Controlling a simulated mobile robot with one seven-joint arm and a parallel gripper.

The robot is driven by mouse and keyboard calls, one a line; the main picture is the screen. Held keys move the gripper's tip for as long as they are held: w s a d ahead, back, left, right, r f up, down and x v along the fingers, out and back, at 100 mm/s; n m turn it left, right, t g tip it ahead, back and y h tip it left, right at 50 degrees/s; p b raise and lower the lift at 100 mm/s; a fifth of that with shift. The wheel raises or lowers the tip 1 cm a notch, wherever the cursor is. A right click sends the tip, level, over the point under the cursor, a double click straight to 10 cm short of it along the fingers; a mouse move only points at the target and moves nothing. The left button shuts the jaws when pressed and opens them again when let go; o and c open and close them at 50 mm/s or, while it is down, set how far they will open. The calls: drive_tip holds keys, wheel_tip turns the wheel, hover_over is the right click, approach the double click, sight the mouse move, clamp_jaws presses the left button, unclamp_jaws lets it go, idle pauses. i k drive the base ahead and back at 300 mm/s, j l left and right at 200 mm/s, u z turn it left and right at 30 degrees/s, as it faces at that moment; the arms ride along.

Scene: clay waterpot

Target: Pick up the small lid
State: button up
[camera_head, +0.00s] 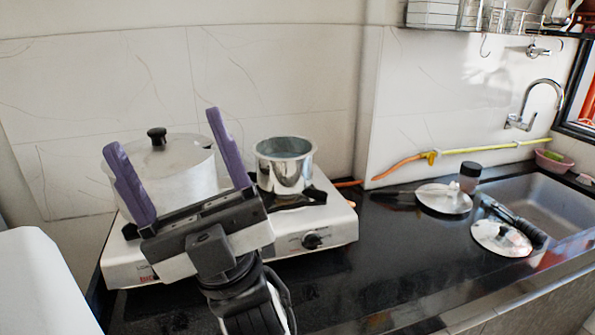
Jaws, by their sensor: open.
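Two loose metal lids lie on the black counter at the right. One lid (445,200) is farther back, near the wall. The other lid (500,239) is nearer the front, by the sink, and looks slightly smaller. Which one is the small lid is not certain. My gripper (164,132) is open and empty at the left, its two purple fingers pointing up and spread apart. It appears in front of the stove and big pot, far from both loose lids.
A big pot (178,178) with its own black-knobbed lid and a small open pot (285,165) stand on the white stove (335,225). A dark-capped jar (470,178) stands behind the lids. A dark-handled utensil (518,220) lies close to the front lid. The sink (560,205) is at right.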

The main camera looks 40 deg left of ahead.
sight(501, 238)
drive_tip(key=i+l+u, duration=0.1)
drive_tip(key=u, duration=0.35)
drive_tip(key=i+l+u, duration=0.2)
drive_tip(key=l+u, duration=0.2)
drive_tip(key=l, duration=0.15)
drive_tip(key=i+l+u, duration=0.2)
drive_tip(key=i+l, duration=0.1)
drive_tip(key=l, duration=0.35)
drive_tip(key=i+l, duration=0.15)
drive_tip(key=l, duration=0.3)
drive_tip(key=i+l+u, duration=0.1)
drive_tip(key=l, duration=0.3)
drive_tip(key=i+l, duration=0.1)
drive_tip(key=l, duration=0.35)
drive_tip(key=i, duration=0.5)
